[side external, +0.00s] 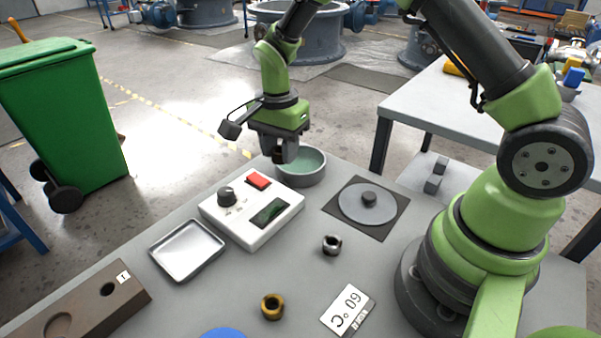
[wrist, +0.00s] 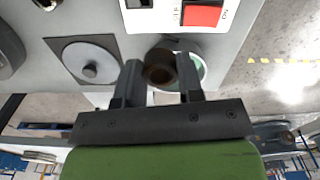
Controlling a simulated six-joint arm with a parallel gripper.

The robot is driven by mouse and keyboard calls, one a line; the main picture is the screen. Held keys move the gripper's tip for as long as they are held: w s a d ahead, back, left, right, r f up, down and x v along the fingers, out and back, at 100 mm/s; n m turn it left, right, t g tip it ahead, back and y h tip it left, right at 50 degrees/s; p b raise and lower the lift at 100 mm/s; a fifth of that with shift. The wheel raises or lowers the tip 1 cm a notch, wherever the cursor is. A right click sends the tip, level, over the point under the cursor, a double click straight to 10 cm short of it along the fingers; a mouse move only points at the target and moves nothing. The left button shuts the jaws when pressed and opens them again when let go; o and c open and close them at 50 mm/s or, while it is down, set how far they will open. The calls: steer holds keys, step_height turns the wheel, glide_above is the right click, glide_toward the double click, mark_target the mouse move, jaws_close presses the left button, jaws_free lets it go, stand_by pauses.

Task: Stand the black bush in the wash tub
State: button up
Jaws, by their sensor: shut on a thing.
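In the side external view the bush is hard to tell from the dark fingers. The wash tub (side external: 316,173), a round grey tub with a greenish inside, is at the back edge of the table. My gripper is over its left part in that view. In the wrist view the tub (wrist: 203,68) lies behind the bush and is mostly hidden by it and a finger.
A white control box (side external: 240,228) with a knob and red button stands beside the tub. A round plate on a dark mat (side external: 388,222) is to the right.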

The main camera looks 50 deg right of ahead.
mark_target(300, 170)
steer(key=w+d+m, duration=0.3)
steer(key=d+m, duration=0.3)
steer(key=d, duration=0.3)
steer(key=f, duration=0.9)
steer(key=shift+s+d+f, duration=0.1)
steer(key=shift+d+f, duration=0.1)
steer(key=shift+d, duration=0.1)
steer(key=shift+f, duration=0.2)
steer(key=o, duration=1)
steer(key=shift+c, duration=0.2)
steer(key=shift+r, duration=0.15)
